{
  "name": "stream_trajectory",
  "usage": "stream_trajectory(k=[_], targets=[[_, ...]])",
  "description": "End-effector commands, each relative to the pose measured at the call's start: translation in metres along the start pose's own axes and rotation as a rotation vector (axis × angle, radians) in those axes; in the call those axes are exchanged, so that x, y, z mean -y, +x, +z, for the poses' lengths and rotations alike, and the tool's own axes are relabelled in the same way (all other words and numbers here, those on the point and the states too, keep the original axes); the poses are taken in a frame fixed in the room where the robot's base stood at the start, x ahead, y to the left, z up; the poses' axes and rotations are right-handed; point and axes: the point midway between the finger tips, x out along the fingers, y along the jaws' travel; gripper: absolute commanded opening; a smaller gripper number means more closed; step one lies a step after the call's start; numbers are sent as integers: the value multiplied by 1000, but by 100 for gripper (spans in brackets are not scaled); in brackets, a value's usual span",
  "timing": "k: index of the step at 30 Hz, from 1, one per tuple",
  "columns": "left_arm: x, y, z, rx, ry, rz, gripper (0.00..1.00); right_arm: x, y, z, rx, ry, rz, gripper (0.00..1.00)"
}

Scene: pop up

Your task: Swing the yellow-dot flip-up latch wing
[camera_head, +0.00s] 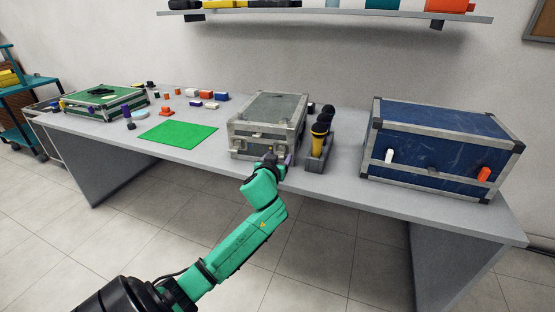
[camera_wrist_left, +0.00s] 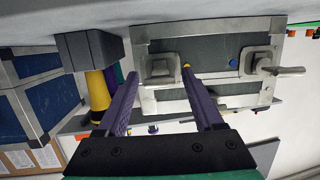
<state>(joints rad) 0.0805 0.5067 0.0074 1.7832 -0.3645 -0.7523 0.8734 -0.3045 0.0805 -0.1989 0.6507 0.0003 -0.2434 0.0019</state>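The grey metal-edged case (camera_head: 268,107) stands on the table with two latches on its front. In the left wrist view, one latch (camera_wrist_left: 160,68) has a yellow dot (camera_wrist_left: 186,66) beside it. The other latch (camera_wrist_left: 265,66) has a blue dot (camera_wrist_left: 232,63) beside it, and its wing sticks out sideways. My left gripper (camera_head: 277,160) is at the right part of the case's front. In the left wrist view its purple fingers (camera_wrist_left: 159,75) are apart, one to each side of the yellow-dot latch. I cannot tell whether they touch it. My right gripper is out of view.
A dark holder (camera_head: 318,155) with yellow-and-black tools stands close to the right of the case. A blue case (camera_head: 438,142) stands further right. A green mat (camera_head: 178,134), small blocks and a green case (camera_head: 103,98) are on the left. A shelf (camera_head: 330,14) hangs above.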

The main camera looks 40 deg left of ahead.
Motion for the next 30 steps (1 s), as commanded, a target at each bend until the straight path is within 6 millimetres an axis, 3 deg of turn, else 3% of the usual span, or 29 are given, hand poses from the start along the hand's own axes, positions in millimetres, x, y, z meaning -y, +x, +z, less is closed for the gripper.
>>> stream_trajectory(k=[5,11,18,22,30], targets=[[-1,-16,0,0,-2,3,69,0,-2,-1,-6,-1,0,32],[-1,-68,1,3,-3,3,69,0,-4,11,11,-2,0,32],[0,-130,2,3,-1,1,69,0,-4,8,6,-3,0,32],[0,-144,1,2,-1,0,69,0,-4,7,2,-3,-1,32],[0,-146,0,0,0,0,69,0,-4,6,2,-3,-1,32]])
